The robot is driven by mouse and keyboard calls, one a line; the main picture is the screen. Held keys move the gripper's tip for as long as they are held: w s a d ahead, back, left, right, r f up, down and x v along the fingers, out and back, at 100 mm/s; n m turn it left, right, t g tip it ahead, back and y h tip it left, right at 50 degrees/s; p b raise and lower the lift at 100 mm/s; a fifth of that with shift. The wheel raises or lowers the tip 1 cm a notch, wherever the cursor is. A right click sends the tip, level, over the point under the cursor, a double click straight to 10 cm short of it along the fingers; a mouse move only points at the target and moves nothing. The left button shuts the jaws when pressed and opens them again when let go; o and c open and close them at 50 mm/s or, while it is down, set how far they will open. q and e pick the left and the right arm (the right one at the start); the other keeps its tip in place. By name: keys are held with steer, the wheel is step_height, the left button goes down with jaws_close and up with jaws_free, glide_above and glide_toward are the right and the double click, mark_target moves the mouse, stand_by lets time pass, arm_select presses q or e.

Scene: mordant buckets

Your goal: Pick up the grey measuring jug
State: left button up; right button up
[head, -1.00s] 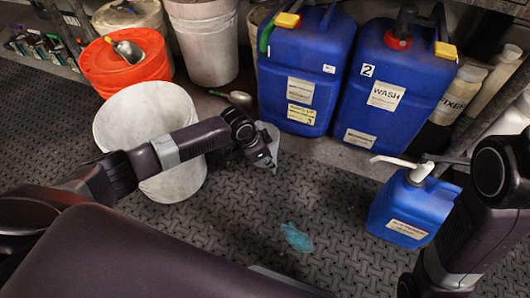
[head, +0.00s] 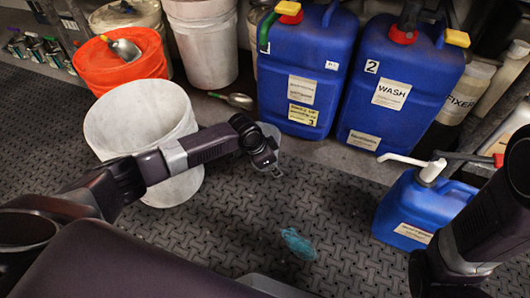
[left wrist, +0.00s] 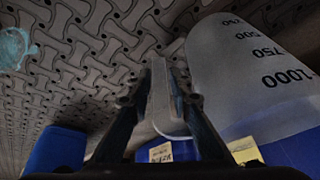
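The grey measuring jug (head: 270,136) is translucent and shows in the head view just beyond the end of my left arm, partly hidden by it. In the left wrist view the jug (left wrist: 235,70) fills the upper right, with dark volume marks such as 500, 750 and 1000. My left gripper (left wrist: 163,92) has its fingers close together on a thin pale strip of the jug, apparently its handle. In the head view the left gripper (head: 266,158) is at the jug's near side. Whether the jug is clear of the floor is hard to tell. My right gripper is out of view.
A white bucket (head: 120,125) stands close left of the jug. An orange bucket (head: 115,70) is behind it. Two large blue canisters (head: 305,70) (head: 405,75) stand at the back. A small blue canister (head: 405,205) is at right. A teal patch (head: 298,245) lies on open floor.

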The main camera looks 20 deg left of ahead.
arm_select(q)
jaws_close()
steer(key=shift+w+r, duration=0.1)
steer(key=shift+w, duration=0.05)
steer(key=shift+r, duration=0.15)
